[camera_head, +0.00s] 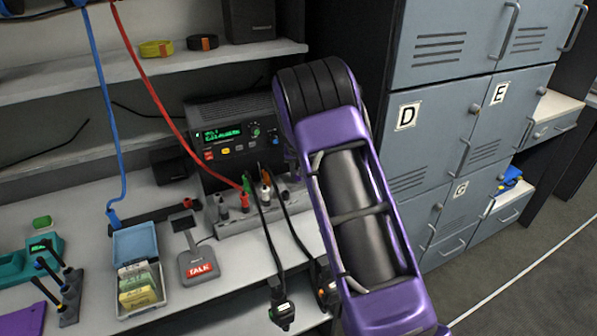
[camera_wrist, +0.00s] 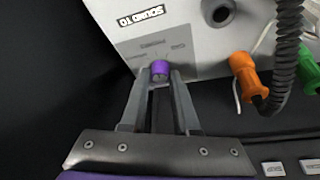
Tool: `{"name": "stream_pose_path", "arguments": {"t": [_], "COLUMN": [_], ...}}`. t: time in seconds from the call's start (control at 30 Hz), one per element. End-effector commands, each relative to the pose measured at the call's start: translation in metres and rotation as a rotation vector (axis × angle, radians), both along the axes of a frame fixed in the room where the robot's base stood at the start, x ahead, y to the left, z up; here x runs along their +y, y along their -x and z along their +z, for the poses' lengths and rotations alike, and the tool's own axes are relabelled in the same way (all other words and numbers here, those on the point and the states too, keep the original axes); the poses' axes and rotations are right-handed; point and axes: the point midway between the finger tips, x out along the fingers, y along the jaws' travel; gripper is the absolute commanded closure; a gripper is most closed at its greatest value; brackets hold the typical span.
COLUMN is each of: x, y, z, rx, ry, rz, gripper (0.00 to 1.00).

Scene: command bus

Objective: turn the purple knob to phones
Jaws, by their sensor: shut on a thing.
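The purple knob (camera_wrist: 160,68) shows in the wrist view on a light grey panel (camera_wrist: 200,55), near the panel's edge. My gripper (camera_wrist: 160,76) has one finger on each side of the knob and is shut on it. Small grey lettering, too blurred to read surely, stands on a darker patch around the knob. A white label reading "SOUND TO" (camera_wrist: 145,16) appears upside down above it. I cannot tell which setting the knob points to. In the head view my purple arm hides the gripper and the knob.
An orange plug (camera_wrist: 248,75) and a green plug (camera_wrist: 308,68) sit right of the knob, with a thick dark cable beside them. In the head view, a radio (camera_head: 235,135) with cables stands on the bench, left of my arm. Grey lockers (camera_head: 450,110) stand to the right.

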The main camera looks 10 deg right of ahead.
Motion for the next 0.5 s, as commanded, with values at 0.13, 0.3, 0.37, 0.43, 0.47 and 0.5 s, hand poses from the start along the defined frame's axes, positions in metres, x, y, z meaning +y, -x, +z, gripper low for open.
{"name": "stream_pose_path", "arguments": {"t": [0.13,0.3,0.37,0.43,0.47,0.5], "x": [0.0,-0.0001,-0.0001,-0.0001,-0.0001,0.0], "y": [0.0002,0.0002,0.0002,0.0002,0.0002,0.0002], "z": [-0.0002,-0.0002,-0.0002,-0.0002,-0.0002,0.0002], "rx": [0.001,0.001,0.001,0.001,0.001,0.0], "ry": [0.0,0.0,0.0,0.0,0.0,0.0], "rz": [0.0,0.001,0.001,0.001,0.001,0.001], "gripper": [0.58,0.41,0.41,0.41,0.41,0.41]}}
